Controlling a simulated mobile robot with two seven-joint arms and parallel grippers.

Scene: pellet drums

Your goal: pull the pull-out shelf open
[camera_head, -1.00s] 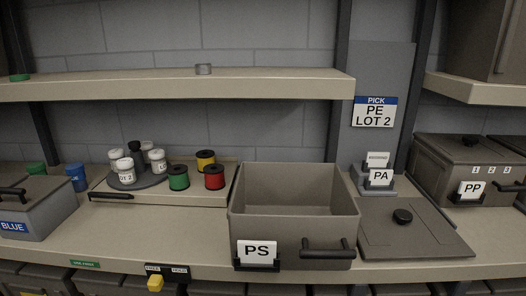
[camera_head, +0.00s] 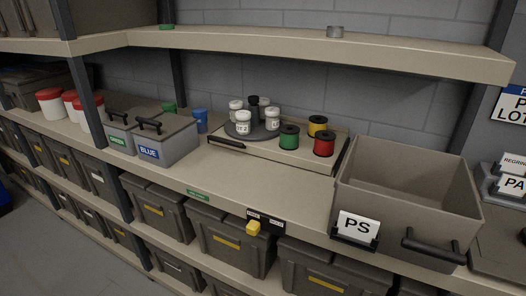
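The pull-out shelf (camera_head: 220,158) is a flat beige board on the middle shelf level, with a dark bar handle (camera_head: 226,143) on its front edge at the left. It carries a grey round turntable (camera_head: 243,136) with several white-capped jars and one dark-capped jar. Neither of my grippers is in view.
The open PS bin (camera_head: 400,200) stands right of the pull-out shelf. The lidded BLUE box (camera_head: 166,142) stands to its left. Lidded bins (camera_head: 228,240) fill the lower level. Grey floor (camera_head: 50,235) is free at lower left.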

